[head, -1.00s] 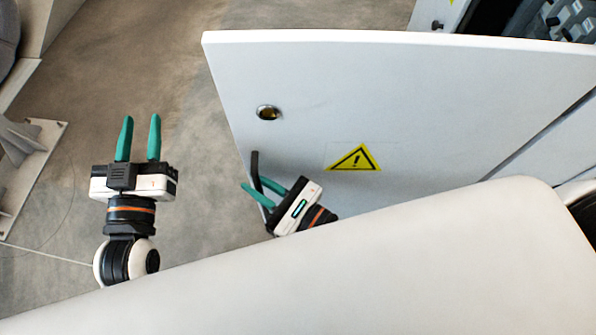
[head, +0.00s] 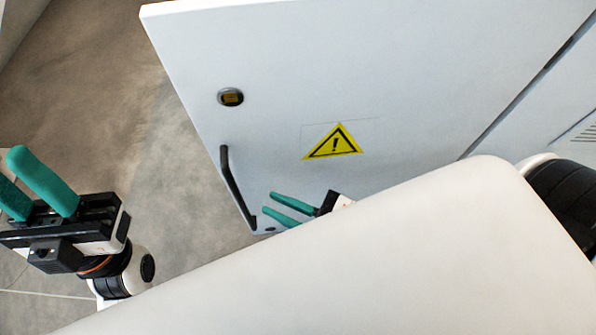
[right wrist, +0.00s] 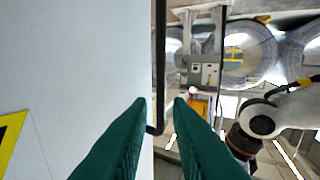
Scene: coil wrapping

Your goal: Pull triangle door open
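The white door (head: 380,60) bears a yellow warning triangle (head: 334,143), a round lock (head: 230,97) and a black bar handle (head: 236,185) near its left edge. The door stands swung out over the floor. My right gripper (head: 290,208) is beside the lower end of the handle, fingers apart and pointing left; the handle is not between them in the head view. In the right wrist view the two green fingers (right wrist: 160,115) are apart, with the black handle (right wrist: 159,70) beyond their tips. My left gripper (head: 40,182) is open and empty at the far left, away from the door.
A vented white panel (head: 570,125) stands to the right of the door. Bare floor (head: 170,150) lies left of the door. The right wrist view shows large rolls (right wrist: 250,55) and machinery beyond the door edge.

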